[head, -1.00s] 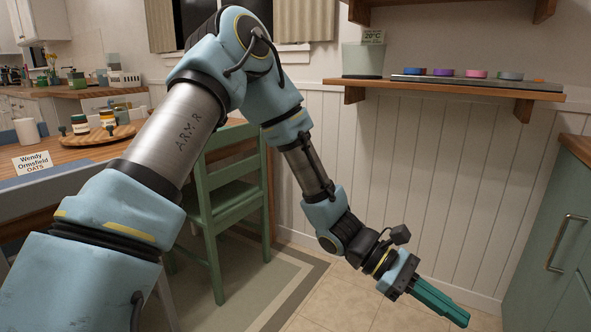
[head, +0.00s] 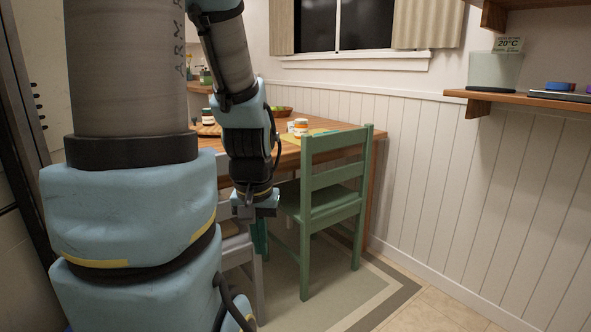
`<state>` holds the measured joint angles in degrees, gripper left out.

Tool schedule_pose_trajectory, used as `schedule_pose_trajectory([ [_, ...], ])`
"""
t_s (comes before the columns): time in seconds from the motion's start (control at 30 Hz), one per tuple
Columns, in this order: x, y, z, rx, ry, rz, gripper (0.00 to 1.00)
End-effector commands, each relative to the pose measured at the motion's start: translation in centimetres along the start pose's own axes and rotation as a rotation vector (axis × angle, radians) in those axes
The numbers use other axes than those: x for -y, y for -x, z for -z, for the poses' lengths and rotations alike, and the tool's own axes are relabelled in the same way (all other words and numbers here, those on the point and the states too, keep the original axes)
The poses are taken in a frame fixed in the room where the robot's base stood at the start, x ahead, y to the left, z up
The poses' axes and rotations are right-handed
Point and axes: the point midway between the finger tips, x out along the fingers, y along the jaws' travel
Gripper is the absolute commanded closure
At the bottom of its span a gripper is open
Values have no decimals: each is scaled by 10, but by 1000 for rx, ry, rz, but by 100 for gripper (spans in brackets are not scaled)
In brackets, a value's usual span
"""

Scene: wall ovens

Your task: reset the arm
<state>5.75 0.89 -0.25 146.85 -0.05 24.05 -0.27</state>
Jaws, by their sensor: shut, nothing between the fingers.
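My gripper (head: 260,243) hangs below my folded blue and grey arm, left of the picture's middle. Its teal fingers point down and are shut on nothing. They show in front of the chairs, just left of the green chair (head: 337,145); I cannot tell how far apart they are. The near part of my arm fills much of the left side and hides what lies behind it.
A pale chair (head: 238,247) is partly hidden by my arm. A wall shelf (head: 520,99) holds a pale bin (head: 495,71) at right. Floor at lower right is clear.

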Motion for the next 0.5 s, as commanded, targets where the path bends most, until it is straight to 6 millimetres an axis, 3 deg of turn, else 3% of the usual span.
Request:
schedule_pose_trajectory([
  [0.03,-1,20,3,2,-1,-1,100],
  [0.27,-1,69,10,3,0,-2,100],
  [0.5,-2,143,21,4,0,-2,100],
])
